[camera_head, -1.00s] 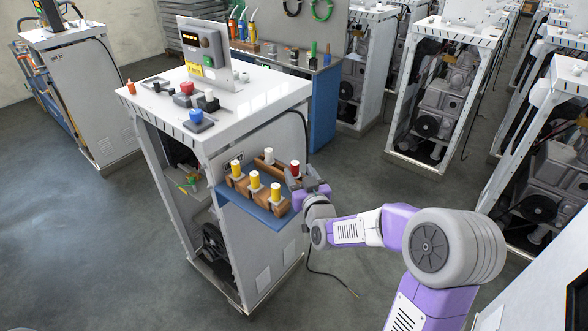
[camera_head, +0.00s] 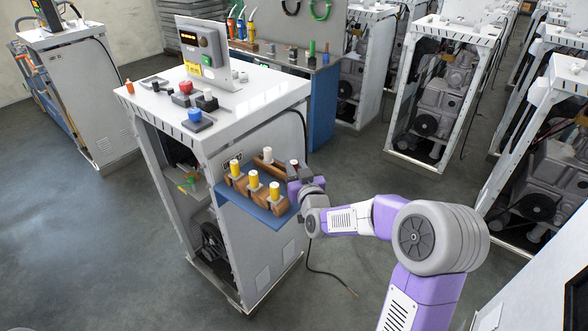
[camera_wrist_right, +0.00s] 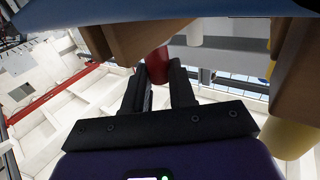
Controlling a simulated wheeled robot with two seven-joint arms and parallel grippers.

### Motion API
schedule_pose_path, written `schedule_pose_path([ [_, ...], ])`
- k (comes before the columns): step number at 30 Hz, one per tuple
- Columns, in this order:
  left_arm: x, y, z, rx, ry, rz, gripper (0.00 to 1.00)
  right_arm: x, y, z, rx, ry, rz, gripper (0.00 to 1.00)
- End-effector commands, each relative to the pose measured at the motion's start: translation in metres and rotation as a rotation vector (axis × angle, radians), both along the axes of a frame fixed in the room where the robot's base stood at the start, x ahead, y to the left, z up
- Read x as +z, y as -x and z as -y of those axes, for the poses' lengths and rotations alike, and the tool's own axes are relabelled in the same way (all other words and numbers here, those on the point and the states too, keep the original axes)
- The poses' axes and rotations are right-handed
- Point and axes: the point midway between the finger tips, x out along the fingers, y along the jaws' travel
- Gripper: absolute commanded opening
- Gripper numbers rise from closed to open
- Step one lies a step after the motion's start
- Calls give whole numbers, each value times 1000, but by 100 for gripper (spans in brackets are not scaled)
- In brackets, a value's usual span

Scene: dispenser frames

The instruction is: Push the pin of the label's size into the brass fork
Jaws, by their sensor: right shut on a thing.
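A red pin (camera_head: 294,163) with a pale top stands at the right end of the back wooden rack (camera_head: 260,167). My right gripper (camera_head: 293,178) is shut on it; in the right wrist view the fingertips (camera_wrist_right: 160,75) meet the red pin (camera_wrist_right: 157,62). Several yellow pins with white tops, one of them this yellow pin (camera_head: 254,180), stand in the front wooden rack (camera_head: 246,193). A white pin (camera_head: 267,155) stands in the back rack. A yellow label (camera_head: 194,70) is on the console; its text is unreadable. I cannot make out the brass fork. My left gripper is not in view.
The racks sit on a blue shelf (camera_head: 263,217) on the side of a white cabinet (camera_head: 250,112). Its top carries a screen console (camera_head: 203,45), a red button (camera_head: 186,87) and a blue knob (camera_head: 195,115). A dark cable hangs below my arm. Open floor lies right of the cabinet.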

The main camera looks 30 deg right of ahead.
Motion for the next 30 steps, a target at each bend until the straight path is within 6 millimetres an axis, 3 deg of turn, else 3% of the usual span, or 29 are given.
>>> schedule_pose_path([
  [5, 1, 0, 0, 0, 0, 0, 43, 6, 0, 0, 0, 1, 2, 0],
  [15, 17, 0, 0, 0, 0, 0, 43, 70, 0, 0, 0, 2, 6, 0],
  [21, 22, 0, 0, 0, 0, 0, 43, 96, 0, 0, -1, 1, 3, 0],
  [30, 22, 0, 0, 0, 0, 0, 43, 100, 0, 0, 0, 1, 0, 0],
])
